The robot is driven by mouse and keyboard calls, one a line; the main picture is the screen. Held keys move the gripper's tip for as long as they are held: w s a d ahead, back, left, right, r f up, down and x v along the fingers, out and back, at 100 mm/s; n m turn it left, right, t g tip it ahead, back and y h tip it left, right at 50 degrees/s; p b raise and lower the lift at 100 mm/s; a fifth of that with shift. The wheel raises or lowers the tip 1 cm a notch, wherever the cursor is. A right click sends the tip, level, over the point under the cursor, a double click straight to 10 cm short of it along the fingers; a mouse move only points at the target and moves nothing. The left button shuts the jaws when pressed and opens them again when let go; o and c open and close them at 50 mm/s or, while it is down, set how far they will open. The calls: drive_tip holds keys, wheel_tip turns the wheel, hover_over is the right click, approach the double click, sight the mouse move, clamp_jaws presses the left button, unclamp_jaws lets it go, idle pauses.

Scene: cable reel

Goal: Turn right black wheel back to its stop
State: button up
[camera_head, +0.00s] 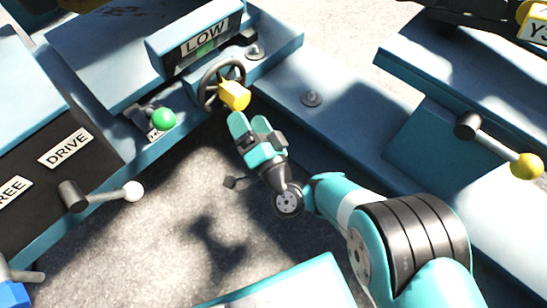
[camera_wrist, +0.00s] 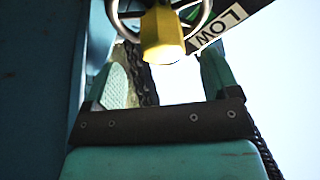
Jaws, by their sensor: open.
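The black wheel (camera_head: 205,91) is mounted on the blue-grey console below the LOW sign. A yellow knob (camera_head: 234,95) sticks out from it towards me. In the wrist view the wheel's rim (camera_wrist: 116,22) shows at the top, partly cut off, with the yellow knob (camera_wrist: 162,36) in front of it. My gripper (camera_head: 249,121) is open and empty, just below the knob. In the wrist view its fingers (camera_wrist: 165,74) stand apart to the left and right, with the knob's end above the gap between them. I cannot tell whether a finger touches it.
A green-knobbed lever (camera_head: 163,119) stands left of the wheel. A white-knobbed lever (camera_head: 132,191) by the DRIVE label (camera_head: 66,147) is further left. A yellow-knobbed lever (camera_head: 525,165) is at the right. Consoles flank the open ground around my arm.

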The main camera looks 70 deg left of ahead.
drive_tip(key=p+v, duration=1.1)
drive_tip(key=p, duration=0.3)
drive_tip(key=shift+w+a, duration=0.1)
